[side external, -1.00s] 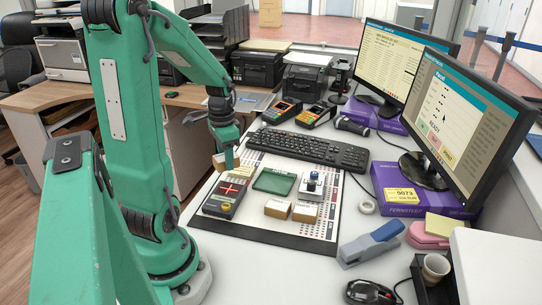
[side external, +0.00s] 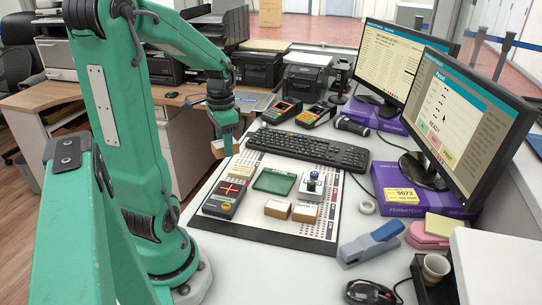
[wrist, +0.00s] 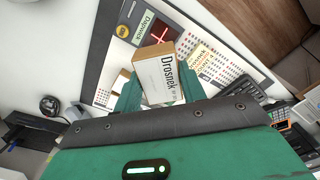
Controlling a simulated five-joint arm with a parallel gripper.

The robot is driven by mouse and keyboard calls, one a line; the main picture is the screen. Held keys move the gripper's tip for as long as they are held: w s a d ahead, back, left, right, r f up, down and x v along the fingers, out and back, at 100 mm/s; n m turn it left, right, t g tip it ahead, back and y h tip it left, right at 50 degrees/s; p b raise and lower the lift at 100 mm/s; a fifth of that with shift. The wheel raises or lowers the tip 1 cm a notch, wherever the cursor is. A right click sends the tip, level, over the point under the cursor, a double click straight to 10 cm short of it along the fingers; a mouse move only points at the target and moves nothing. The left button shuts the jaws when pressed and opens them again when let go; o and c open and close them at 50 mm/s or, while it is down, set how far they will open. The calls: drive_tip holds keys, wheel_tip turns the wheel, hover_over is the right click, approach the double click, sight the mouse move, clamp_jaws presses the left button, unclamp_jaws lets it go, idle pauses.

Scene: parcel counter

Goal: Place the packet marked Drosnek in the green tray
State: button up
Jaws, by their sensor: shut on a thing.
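My gripper (side external: 226,150) is shut on a small tan packet with a white label (side external: 216,148), held in the air above the left back edge of the board. In the wrist view the packet (wrist: 157,78) reads Drosnek and sits between the two green fingers. The green tray (side external: 274,181) lies flat on the board, to the right of and below my gripper in the side view, and looks empty. I cannot pick it out in the wrist view.
Two more packets (side external: 278,208) stand in front of the tray. A keyboard (side external: 308,148) lies behind.

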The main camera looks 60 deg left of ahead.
drive_tip(key=shift+w+d+m, duration=0.2)
drive_tip(key=shift+w+m, duration=0.1)
drive_tip(key=shift+w, duration=0.2)
drive_tip(key=w+d+f+m, duration=0.4)
drive_tip(key=w+d+m, duration=0.5)
drive_tip(key=w+d, duration=0.4)
hover_over(274, 184)
wheel_tip(274, 184, down, 7)
drive_tip(key=shift+a+r, duration=0.1)
drive_tip(key=shift+a, duration=0.05)
drive_tip(key=shift+f, duration=2)
drive_tip(key=shift+f, duration=0.15)
drive_tip(key=o, duration=0.7)
drive_tip(key=shift+o, duration=0.2)
drive_tip(key=shift+r, duration=0.2)
